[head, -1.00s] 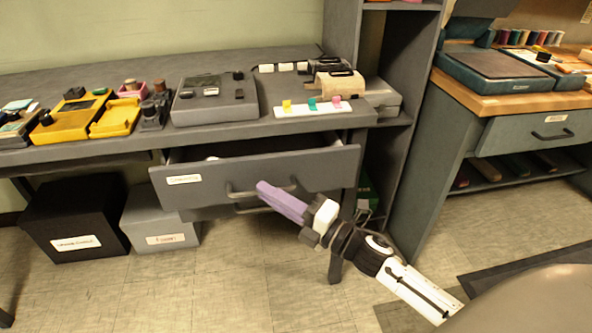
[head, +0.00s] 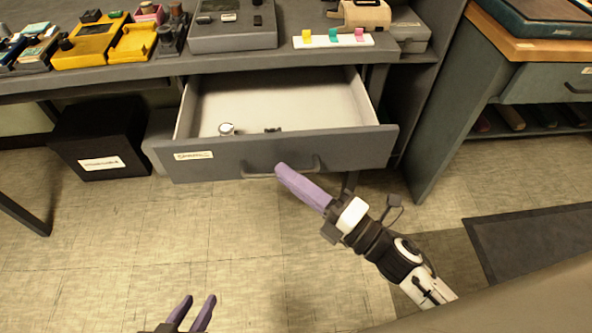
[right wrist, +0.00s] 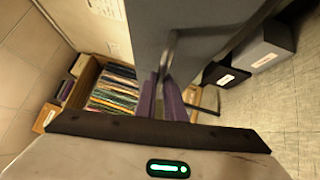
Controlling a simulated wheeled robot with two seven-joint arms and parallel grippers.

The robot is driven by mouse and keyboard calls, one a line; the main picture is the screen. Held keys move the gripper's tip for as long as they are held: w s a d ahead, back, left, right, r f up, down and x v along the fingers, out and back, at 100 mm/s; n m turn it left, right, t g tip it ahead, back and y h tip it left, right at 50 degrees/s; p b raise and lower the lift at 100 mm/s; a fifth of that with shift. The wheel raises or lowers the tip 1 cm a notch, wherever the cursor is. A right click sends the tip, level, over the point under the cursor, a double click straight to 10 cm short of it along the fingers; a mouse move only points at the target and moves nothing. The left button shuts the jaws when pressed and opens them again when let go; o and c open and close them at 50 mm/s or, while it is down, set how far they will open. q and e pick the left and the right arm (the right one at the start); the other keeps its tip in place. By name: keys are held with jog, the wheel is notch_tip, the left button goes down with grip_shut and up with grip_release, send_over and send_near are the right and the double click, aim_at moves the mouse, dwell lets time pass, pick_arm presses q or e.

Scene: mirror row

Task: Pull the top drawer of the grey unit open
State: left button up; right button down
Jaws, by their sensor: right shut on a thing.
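The grey unit's top drawer (head: 345,150) stands well out from the unit, its pale inside showing in the head view. Its front bears a white label and a grey bar handle (head: 313,165). My right gripper (head: 281,170) has its purple fingers shut on this handle. In the right wrist view the handle (right wrist: 170,50) runs down between the two fingers. My left gripper (head: 199,301) is open and empty at the bottom of the head view, over the floor and apart from the drawer.
The drawer holds a small round silver thing (head: 226,129) and a small dark thing (head: 272,130). A black box (head: 98,140) stands on the floor under the desk. Yellow trays (head: 85,46) and a grey device (head: 235,28) sit on top. The floor before the drawer is clear.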

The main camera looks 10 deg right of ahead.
jog(key=c, duration=1.8)
grip_release()
jog(key=shift+c, duration=0.2)
jog(key=v, duration=1)
jog(key=shift+d, duration=0.15)
jog(key=shift+s, duration=0.1)
